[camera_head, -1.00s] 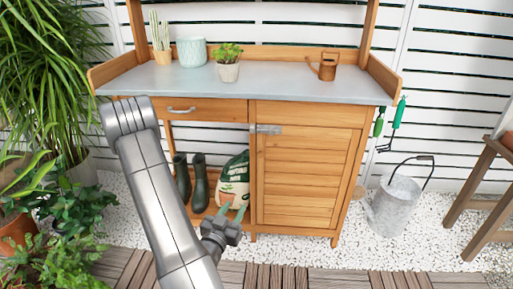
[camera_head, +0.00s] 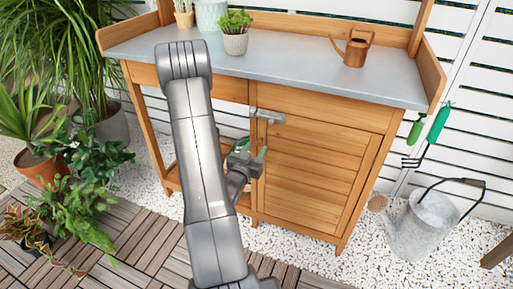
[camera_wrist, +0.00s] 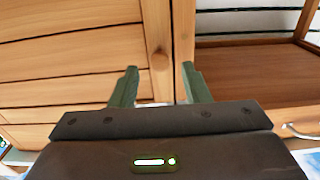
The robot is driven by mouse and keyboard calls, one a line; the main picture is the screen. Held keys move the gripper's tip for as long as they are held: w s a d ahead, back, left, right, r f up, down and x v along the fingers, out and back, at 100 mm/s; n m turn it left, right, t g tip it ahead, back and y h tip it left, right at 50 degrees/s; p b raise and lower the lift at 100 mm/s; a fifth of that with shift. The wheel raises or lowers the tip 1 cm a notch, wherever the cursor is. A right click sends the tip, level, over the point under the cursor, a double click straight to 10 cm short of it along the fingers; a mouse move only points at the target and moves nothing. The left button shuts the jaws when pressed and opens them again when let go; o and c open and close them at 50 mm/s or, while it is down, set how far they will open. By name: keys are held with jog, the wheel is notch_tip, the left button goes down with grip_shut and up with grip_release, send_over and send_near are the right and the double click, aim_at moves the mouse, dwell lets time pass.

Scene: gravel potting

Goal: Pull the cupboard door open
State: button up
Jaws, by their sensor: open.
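The slatted wooden cupboard door (camera_head: 310,165) is shut in the bench's right half. A metal latch (camera_head: 268,116) sits at its upper left corner. In the wrist view the door (camera_wrist: 70,60) fills the left side, with a round wooden knob (camera_wrist: 160,64) near its edge beside a narrow gap. My gripper (camera_head: 252,148) is at the door's left edge in the head view, below the latch. In the wrist view its two green fingers (camera_wrist: 161,84) are apart and empty, on either side of the knob's line. I cannot tell how near they are to the knob.
An open shelf space is left of the door. On the worktop (camera_head: 290,75) stand a potted succulent (camera_head: 235,32) and a copper watering can (camera_head: 354,48). A metal watering can (camera_head: 422,225) stands on the gravel at right. Potted plants crowd the left.

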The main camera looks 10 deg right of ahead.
jog(key=shift+x, duration=1)
grip_shut()
jog(key=shift+s, duration=0.15)
